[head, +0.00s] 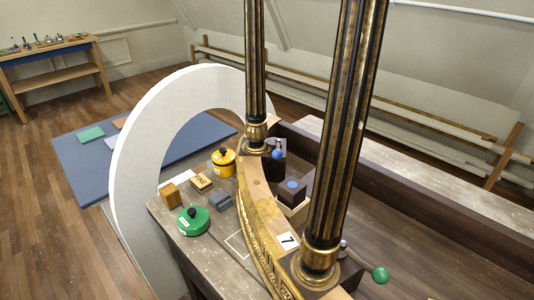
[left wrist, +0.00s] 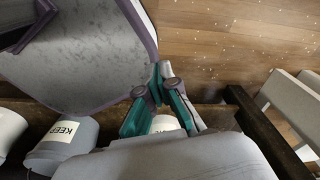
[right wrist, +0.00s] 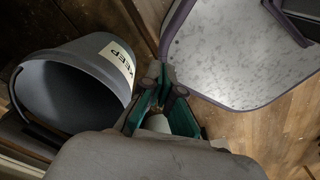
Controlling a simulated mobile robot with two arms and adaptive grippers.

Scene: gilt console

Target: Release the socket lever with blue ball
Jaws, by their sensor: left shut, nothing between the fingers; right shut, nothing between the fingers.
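In the head view a blue ball (head: 278,154) sits on a lever at the foot of the far gilt column (head: 256,70), beside a dark socket block (head: 272,168). A green ball (head: 380,275) is on a lever at the foot of the near column (head: 345,130). Whether either lever is locked is too small to tell. My left gripper (left wrist: 158,80) shows only in the left wrist view, with teal fingers, shut and empty. My right gripper (right wrist: 157,80) shows only in the right wrist view, also shut and empty. Neither gripper is near the levers in the head view.
A dark block with a blue disc (head: 292,185) stands between the columns. A yellow round pot (head: 223,163), a green one (head: 193,221) and small blocks lie on the table left. A grey bucket labelled KEEP (right wrist: 75,85) is near my right gripper.

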